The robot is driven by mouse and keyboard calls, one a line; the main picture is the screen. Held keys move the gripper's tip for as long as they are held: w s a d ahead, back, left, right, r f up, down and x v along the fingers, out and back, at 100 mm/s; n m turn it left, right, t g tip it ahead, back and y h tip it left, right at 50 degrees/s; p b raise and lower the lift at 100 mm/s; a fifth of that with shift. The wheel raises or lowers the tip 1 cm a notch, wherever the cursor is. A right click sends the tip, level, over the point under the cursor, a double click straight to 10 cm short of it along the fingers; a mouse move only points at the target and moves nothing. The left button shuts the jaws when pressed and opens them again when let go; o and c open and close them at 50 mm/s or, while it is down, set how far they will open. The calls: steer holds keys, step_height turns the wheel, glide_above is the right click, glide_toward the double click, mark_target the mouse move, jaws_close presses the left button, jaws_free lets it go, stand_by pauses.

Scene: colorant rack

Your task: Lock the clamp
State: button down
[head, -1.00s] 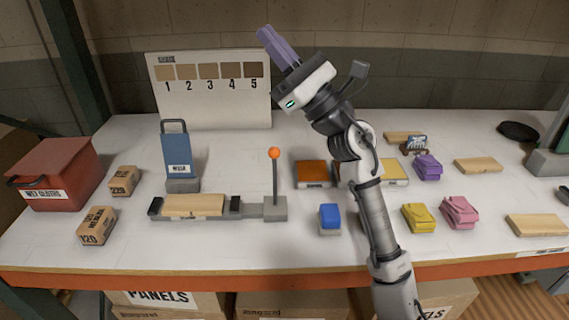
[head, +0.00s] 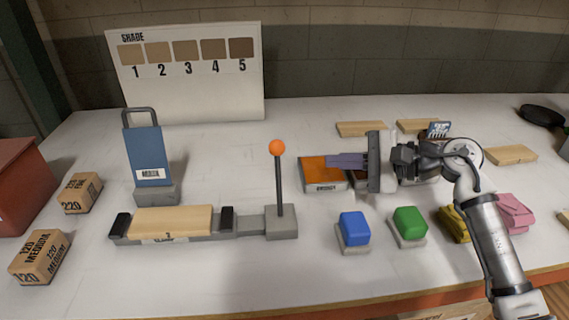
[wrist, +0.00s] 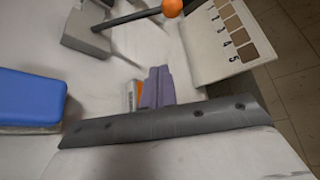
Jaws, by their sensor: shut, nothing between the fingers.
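The clamp (head: 250,226) is a grey bar on the bench with two black jaws, and a light wooden block (head: 172,221) lies between them. Its lever (head: 279,185) stands upright at the right end, topped by an orange ball (head: 277,148). In the wrist view the lever (wrist: 125,18) and ball (wrist: 172,8) show at the top. My gripper (head: 328,160) is shut and empty, its purple fingers pointing left toward the lever, apart from it, above the orange tray. The fingers also show in the wrist view (wrist: 158,75).
A blue block (head: 354,228) and a green block (head: 409,223) stand in front of my arm. An orange tray (head: 322,178) lies under the fingers. A blue handled piece (head: 150,157) stands behind the clamp. A shade board (head: 190,85) is at the back. Bench between lever and tray is clear.

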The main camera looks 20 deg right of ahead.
mark_target(278, 176)
steer(key=shift+s+r, duration=0.1)
steer(key=shift+s, duration=0.1)
steer(key=p+x, duration=0.1)
steer(key=x, duration=0.2)
steer(key=p+x, duration=0.2)
steer(key=x, duration=0.1)
steer(key=p+x, duration=0.1)
steer(key=x, duration=0.2)
steer(key=shift+w+a+r, duration=0.15)
steer(key=shift+w+a, duration=0.1)
steer(key=shift+w, duration=0.05)
steer(key=s+a+p, duration=0.1)
steer(key=s+a+r+p, duration=0.1)
steer(key=shift+s+r, duration=0.2)
steer(key=shift+s, duration=0.2)
steer(key=shift+f+b, duration=0.15)
steer(key=shift+b, duration=0.45)
steer(key=shift+b, duration=0.4)
